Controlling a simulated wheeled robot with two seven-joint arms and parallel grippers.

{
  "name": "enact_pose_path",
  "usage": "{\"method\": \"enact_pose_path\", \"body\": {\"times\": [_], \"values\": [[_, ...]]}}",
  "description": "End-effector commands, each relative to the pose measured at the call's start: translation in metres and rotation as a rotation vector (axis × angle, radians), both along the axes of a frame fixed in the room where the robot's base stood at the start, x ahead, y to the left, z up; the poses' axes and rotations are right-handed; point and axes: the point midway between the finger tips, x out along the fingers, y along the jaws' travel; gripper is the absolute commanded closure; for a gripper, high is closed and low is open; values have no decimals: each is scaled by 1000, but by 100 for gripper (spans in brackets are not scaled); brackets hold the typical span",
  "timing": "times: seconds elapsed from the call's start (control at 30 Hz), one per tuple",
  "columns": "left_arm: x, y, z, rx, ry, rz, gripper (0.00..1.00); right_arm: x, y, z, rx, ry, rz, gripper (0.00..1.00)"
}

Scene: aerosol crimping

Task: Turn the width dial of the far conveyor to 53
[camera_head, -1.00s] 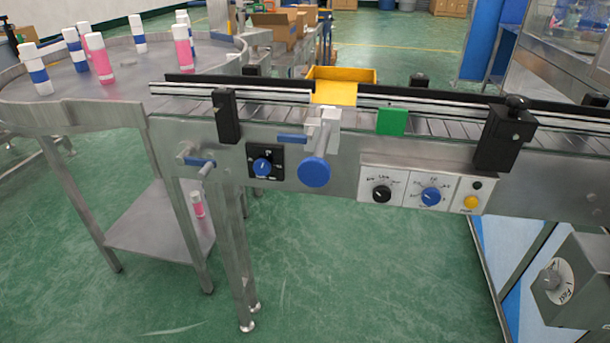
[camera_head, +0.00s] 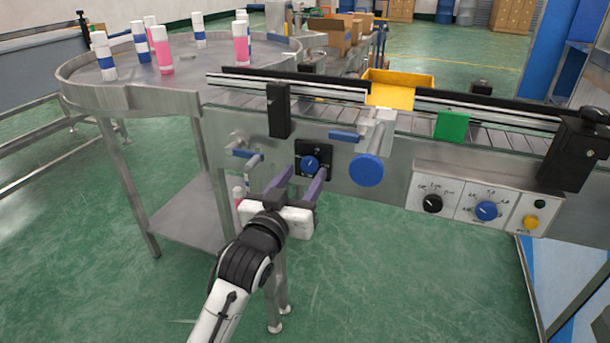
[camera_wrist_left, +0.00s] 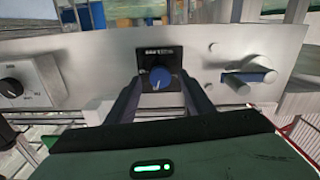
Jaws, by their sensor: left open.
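A blue dial on a black plate (camera_head: 310,163) is set in the side of the steel conveyor (camera_head: 345,190). In the left wrist view the blue dial (camera_wrist_left: 160,78) shows a light pointer mark; its scale is too small to read. My left gripper (camera_head: 304,177) is open, its two fingers pointing at the plate, just below and in front of the dial. In the left wrist view the fingers (camera_wrist_left: 160,98) lie on either side of the dial, and contact cannot be told. My right gripper is not in view.
A large blue knob (camera_head: 366,170) and blue-handled levers (camera_head: 245,154) stick out near the dial. A panel to the right carries a black knob (camera_head: 432,203), another blue knob (camera_head: 486,211) and a yellow button (camera_head: 531,222). A round table (camera_head: 130,98) bears several bottles.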

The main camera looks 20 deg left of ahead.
Motion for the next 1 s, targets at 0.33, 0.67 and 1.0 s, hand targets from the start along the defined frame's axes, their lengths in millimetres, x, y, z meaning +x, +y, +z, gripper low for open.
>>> {"method": "enact_pose_path", "body": {"times": [0.33,0.67,1.0], "values": [[17,0,-1,0,1,0,52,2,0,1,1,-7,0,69],[16,0,-1,0,1,0,86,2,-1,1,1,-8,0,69],[16,0,1,34,1,0,93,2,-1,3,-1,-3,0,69]]}}
